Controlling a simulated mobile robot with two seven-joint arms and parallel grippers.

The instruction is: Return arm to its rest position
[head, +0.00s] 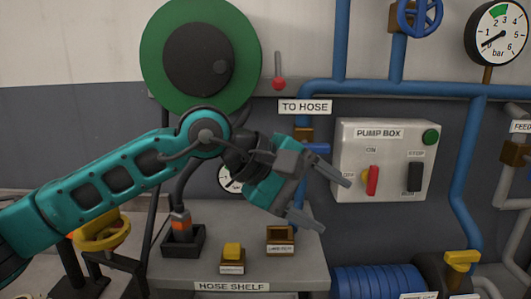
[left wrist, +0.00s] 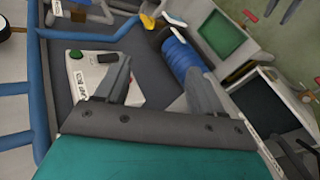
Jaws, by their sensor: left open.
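My left arm comes in from the left in the head view, teal with dark joints. Its gripper (head: 325,198) is open and empty, its two grey fingers spread toward the right. It is in front of the wall, above and right of the hose shelf (head: 300,272), and left of the pump box (head: 400,140). In the left wrist view the open fingers (left wrist: 165,85) also show with nothing between them. The pump box (left wrist: 90,68) appears tilted there, partly behind one finger. My right gripper is in neither view.
The hose shelf holds a black holder with a hose end (head: 182,235), a yellow block (head: 232,252) and a small open box (head: 280,240). Blue pipes (head: 420,89), a gauge (head: 497,33) and a green reel (head: 160,50) line the wall.

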